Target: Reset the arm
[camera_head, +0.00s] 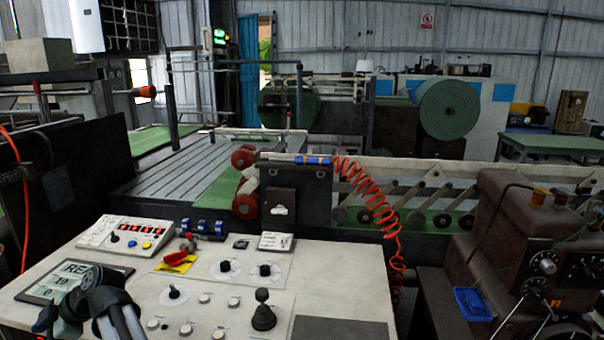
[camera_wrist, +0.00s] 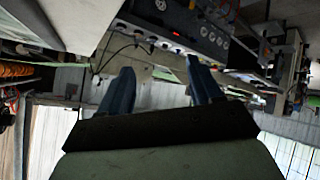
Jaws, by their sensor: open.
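My gripper (camera_wrist: 160,88) shows in the wrist view with its two dark blue fingers spread wide apart. Nothing is held between the fingers. The wrist view looks tilted or upside down, with machinery along its top and pale wall panels below. In the head view, a dark jointed part that looks like my arm is at the lower left, in front of the white control panel (camera_head: 345,265). It partly covers the display (camera_head: 72,271). I cannot make out the fingertips in the head view.
The panel carries a red-digit meter box (camera_head: 127,233), a red key-like switch on a yellow plate (camera_head: 176,262), several knobs and a black joystick (camera_head: 263,312). A coiled red cable (camera_head: 372,190) hangs behind it. A brown machine (camera_head: 510,235) stands at right.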

